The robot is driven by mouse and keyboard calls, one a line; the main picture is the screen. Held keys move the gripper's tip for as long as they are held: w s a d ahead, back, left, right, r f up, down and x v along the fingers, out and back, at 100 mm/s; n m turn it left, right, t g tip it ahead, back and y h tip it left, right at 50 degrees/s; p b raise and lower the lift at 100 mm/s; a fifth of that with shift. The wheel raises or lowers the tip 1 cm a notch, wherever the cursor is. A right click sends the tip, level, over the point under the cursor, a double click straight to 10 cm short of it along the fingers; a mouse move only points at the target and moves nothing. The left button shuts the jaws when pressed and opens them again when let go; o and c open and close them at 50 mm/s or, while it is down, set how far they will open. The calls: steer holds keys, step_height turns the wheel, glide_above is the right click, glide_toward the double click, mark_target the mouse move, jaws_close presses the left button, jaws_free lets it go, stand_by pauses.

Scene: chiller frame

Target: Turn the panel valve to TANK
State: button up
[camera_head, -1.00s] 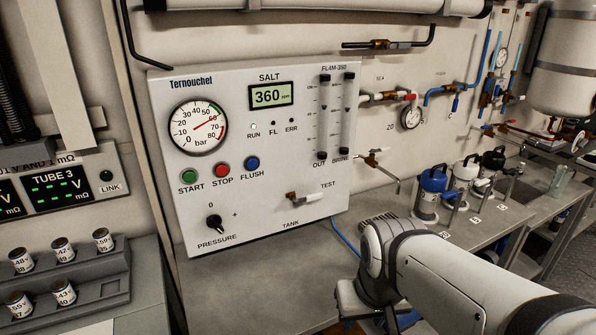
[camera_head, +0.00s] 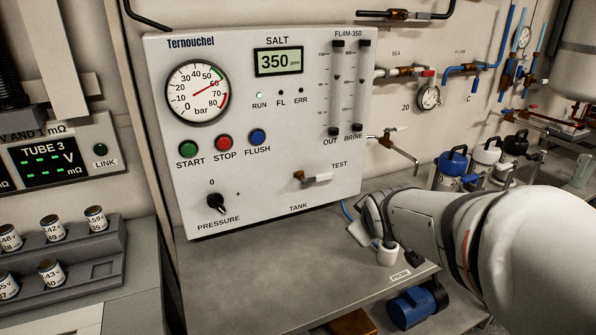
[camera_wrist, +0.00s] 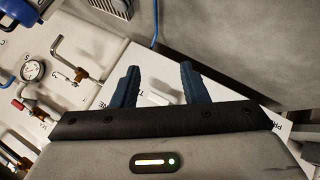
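The panel valve (camera_head: 316,178) is a small brass body with a white lever on the lower right of the white Ternouchel panel (camera_head: 250,195). Its lever points right, just below the TEST label (camera_head: 340,166); the TANK label (camera_head: 298,208) is below the valve. In the wrist view my gripper (camera_wrist: 160,74) has its two dark blue fingers apart. A white lever-like piece (camera_wrist: 156,97) shows between them, with no visible grip on it. In the head view my arm reaches in from the right, and its end is just right of and below the valve; the fingers are hidden there.
A pressure knob (camera_head: 215,202) and START, STOP and FLUSH buttons (camera_head: 224,143) are left of the valve. A bent pipe (camera_head: 395,147) sticks out right of the panel. A white cup (camera_head: 387,254) stands on the bench below my arm. The bench front (camera_head: 270,265) is clear.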

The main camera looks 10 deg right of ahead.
steer(key=w+f+n+t+y+b, duration=0.1)
steer(key=w+f+n+t+b, duration=0.1)
steer(key=w+n+t+b, duration=0.45)
steer(key=n+t+y+b, duration=0.1)
steer(key=n+y+b, duration=0.1)
steer(key=n+y, duration=0.5)
glide_toward(326, 178)
steer(key=w+a+n, duration=0.1)
steer(key=w, duration=0.2)
steer(key=shift+h, duration=0.4)
steer(key=x, duration=0.7)
steer(key=shift+w+a+r, duration=0.1)
steer(key=shift+a+r, duration=0.05)
steer(key=shift+a, duration=0.1)
steer(key=shift+c, duration=0.6)
jaws_close()
